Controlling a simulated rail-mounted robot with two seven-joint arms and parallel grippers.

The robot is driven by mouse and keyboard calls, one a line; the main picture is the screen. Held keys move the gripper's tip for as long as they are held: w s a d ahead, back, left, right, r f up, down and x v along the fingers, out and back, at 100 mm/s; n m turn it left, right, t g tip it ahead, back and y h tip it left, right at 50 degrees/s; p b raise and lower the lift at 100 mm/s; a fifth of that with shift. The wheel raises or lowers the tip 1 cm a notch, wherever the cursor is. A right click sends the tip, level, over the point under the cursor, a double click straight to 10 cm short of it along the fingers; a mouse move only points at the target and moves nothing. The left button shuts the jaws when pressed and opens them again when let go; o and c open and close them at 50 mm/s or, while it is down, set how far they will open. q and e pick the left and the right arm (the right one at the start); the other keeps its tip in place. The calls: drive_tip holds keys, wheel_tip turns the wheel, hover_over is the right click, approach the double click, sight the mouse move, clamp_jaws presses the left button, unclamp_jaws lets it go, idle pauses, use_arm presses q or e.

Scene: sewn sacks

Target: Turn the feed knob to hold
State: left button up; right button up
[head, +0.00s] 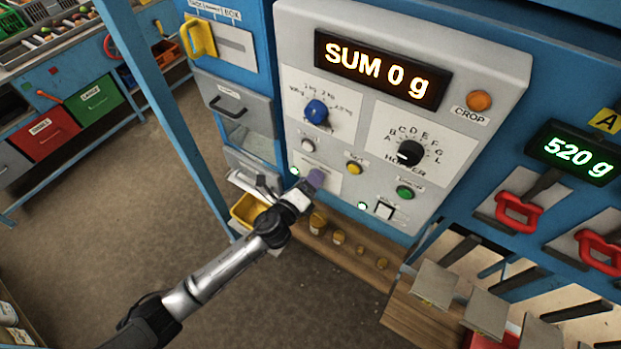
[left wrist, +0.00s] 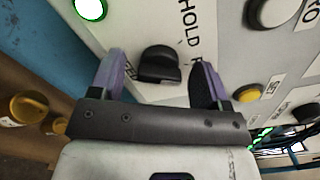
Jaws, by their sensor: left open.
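The feed knob (left wrist: 160,66) is black and shows in the left wrist view on the grey panel, with the word HOLD printed just above and right of it. My left gripper (left wrist: 157,72) is open, with one purple-padded finger on each side of the knob. I cannot tell whether the fingers touch it. In the head view my left gripper (head: 311,184) is at the panel's lower left, and it hides the knob there. Which mark the knob points to is unclear. My right gripper is in neither view.
The panel also bears a blue knob (head: 316,112), a black hopper knob (head: 410,152), a yellow button (head: 354,168) and a green button (head: 405,192). Brass weights (head: 318,222) stand on the wooden shelf below. A yellow bin (head: 247,209) is left of them.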

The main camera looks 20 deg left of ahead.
use_arm(q)
drive_tip(key=shift+w, duration=0.25)
drive_tip(key=c, duration=0.9)
